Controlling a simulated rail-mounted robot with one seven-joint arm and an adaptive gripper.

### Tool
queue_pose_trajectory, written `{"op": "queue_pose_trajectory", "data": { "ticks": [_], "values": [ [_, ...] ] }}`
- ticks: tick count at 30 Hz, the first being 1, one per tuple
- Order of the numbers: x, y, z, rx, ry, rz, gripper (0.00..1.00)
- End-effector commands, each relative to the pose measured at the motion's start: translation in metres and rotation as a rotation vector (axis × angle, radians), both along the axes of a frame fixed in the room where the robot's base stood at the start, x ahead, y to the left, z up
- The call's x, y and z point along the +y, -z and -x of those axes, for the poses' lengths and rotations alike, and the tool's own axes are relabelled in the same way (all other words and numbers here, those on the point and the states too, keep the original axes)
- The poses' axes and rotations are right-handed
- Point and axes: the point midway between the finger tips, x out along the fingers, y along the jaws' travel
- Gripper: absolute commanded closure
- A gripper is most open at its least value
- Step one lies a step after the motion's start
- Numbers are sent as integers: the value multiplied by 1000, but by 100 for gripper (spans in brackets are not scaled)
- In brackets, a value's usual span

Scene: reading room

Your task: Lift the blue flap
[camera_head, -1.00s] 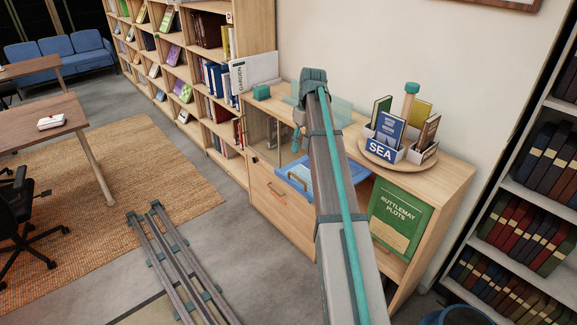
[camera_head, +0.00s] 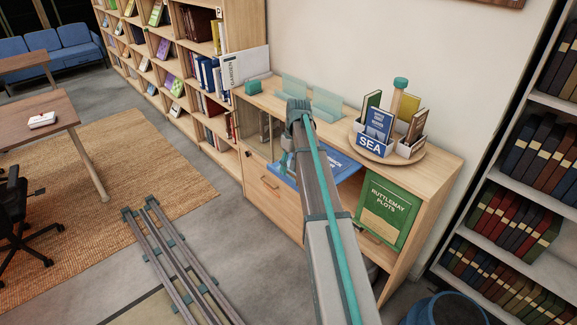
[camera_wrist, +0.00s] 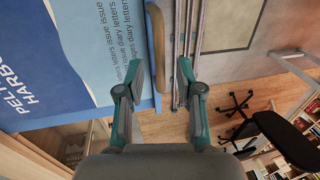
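The blue flap (camera_head: 343,166) sits at the front of the wooden cabinet, just under its top, and juts outward at a slant. My arm covers its middle in the head view. In the wrist view the flap (camera_wrist: 90,50) fills the upper left, with white and dark lettering, a blue edge and a wooden strip (camera_wrist: 156,45) along that edge. My gripper (camera_wrist: 161,72) is open, its two teal fingers on either side of the edge in the picture. Contact cannot be told. In the head view the fingers are hidden behind my wrist.
A green panel (camera_head: 388,210) stands at the cabinet's right. Open floor (camera_head: 245,240) lies in front.

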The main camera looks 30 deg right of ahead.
Motion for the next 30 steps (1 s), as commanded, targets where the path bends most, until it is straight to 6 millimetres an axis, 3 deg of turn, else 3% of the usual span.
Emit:
{"op": "queue_pose_trajectory", "data": {
  "ticks": [5, 11, 12, 23, 30],
  "values": [
    [0, 0, 0, 0, 0, 0, 65],
    [0, 0, 0, 0, 0, 0, 99],
    [0, 0, 0, 0, 0, 0, 100],
    [0, 1, 0, 0, 0, 1, 100],
    [0, 19, 4, -12, 5, 43, 100]
  ]
}}
